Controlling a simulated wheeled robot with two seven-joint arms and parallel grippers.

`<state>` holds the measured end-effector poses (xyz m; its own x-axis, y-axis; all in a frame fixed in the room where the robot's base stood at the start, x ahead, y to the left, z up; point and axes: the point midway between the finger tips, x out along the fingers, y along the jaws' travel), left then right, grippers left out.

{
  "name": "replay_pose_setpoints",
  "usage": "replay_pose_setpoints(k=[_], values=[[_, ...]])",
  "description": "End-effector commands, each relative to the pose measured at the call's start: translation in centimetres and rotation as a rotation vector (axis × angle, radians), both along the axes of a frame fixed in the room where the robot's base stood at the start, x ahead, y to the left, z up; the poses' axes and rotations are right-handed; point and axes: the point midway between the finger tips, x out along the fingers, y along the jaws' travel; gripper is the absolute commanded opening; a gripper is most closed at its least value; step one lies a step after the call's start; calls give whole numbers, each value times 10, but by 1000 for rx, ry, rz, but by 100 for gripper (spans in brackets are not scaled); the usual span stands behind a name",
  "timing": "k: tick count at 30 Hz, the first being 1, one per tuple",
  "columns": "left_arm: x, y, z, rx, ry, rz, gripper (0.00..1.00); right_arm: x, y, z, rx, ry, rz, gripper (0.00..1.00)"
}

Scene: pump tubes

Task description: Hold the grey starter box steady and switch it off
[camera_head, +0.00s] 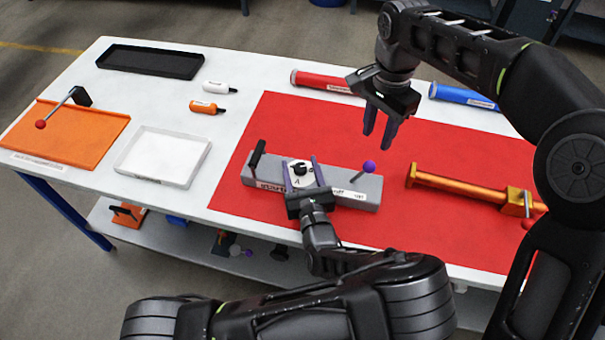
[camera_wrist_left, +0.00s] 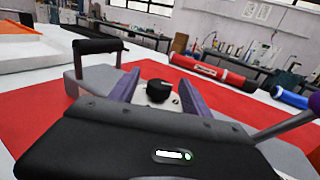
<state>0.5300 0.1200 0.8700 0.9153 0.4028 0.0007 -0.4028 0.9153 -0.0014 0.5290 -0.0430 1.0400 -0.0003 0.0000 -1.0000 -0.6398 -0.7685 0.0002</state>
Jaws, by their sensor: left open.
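The grey starter box (camera_head: 343,180) lies on the red mat (camera_head: 300,125). It has a black handle (camera_head: 256,160) at its left end, a white plate with a black rotary knob (camera_head: 299,169) near its middle, and a lever with a purple ball (camera_head: 369,166) at its right. My left gripper (camera_head: 303,166) is open, its fingers either side of the white plate. In the left wrist view the knob (camera_wrist_left: 159,91) shows between the purple fingers; I cannot tell whether they touch the box. My right gripper (camera_head: 378,138) is open and empty, pointing down above the mat behind the box.
An orange-gold tube (camera_head: 455,183) with a red-ball lever lies to the right. A red tube (camera_head: 325,82) and a blue tube (camera_head: 462,96) lie behind. A white tray (camera_head: 163,155), orange tray (camera_head: 68,140) and black tray (camera_head: 150,60) stand left.

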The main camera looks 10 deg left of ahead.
Motion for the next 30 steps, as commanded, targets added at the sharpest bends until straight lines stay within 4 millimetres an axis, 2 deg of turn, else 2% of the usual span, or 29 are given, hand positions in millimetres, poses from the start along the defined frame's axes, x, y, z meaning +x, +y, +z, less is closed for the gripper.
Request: replay_pose_setpoints(k=[6,26,30], values=[[0,0,0,0,0,0,54,0,0,0,0,0,0,36],[0,0,0,0,0,0,0,0,0,0,0,0,0,36],[0,0,0,0,0,0,0,0,0,0,0,0,0,36]])
